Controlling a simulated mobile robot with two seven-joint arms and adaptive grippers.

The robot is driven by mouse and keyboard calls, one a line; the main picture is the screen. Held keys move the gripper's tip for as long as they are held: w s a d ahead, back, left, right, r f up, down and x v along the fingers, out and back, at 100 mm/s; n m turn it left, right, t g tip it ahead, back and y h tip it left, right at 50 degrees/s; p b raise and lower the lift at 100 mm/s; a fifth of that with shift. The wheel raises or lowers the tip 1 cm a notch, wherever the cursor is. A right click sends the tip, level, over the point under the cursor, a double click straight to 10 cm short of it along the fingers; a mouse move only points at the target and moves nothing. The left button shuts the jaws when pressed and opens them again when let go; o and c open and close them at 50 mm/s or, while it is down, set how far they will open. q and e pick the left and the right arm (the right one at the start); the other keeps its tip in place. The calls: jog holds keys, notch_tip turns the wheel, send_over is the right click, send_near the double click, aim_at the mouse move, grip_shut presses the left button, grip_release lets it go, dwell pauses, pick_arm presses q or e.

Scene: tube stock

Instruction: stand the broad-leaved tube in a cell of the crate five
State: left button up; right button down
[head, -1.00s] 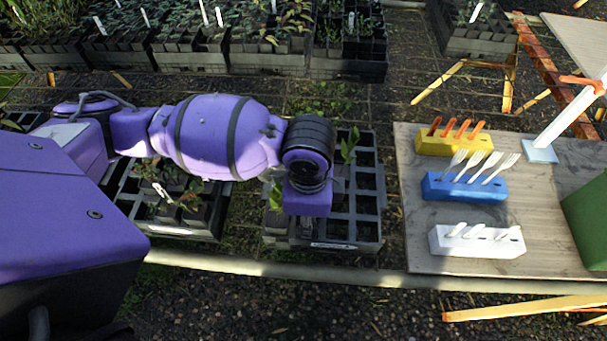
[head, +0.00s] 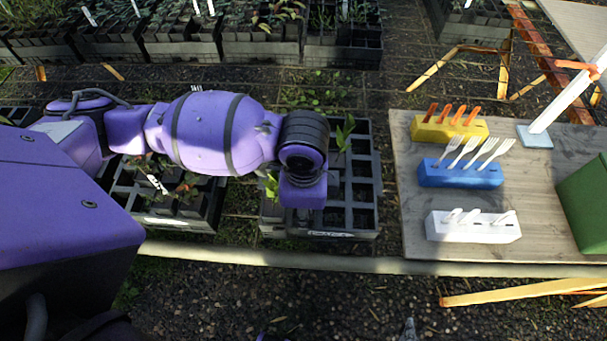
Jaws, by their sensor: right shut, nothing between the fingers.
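A black crate (head: 374,200) with square cells stands in the middle, mostly empty on its right side. Its front label is too small to read, so I cannot tell whether it is crate five. Broad green leaves rise at its back (head: 344,136) and at its left (head: 271,186); their tubes are hidden or hard to make out. My left arm reaches over this crate, its wrist pointing down; the fingers are hidden beneath it. My right gripper (head: 409,328) shows only as a grey tip at the bottom edge, shut and empty, well in front of the crate.
Another crate (head: 182,224) with reddish plants stands to the left. On the right, a wooden board (head: 407,200) holds a yellow block (head: 430,128), a blue block (head: 460,175), a white block (head: 473,230) and a green bin (head: 585,205). A pale rail (head: 330,263) runs in front.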

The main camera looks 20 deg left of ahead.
pick_arm(q)
jog(key=shift+f, duration=0.2)
dwell(0.4)
jog(key=o, duration=1.1)
jog(key=shift+o, duration=1.3)
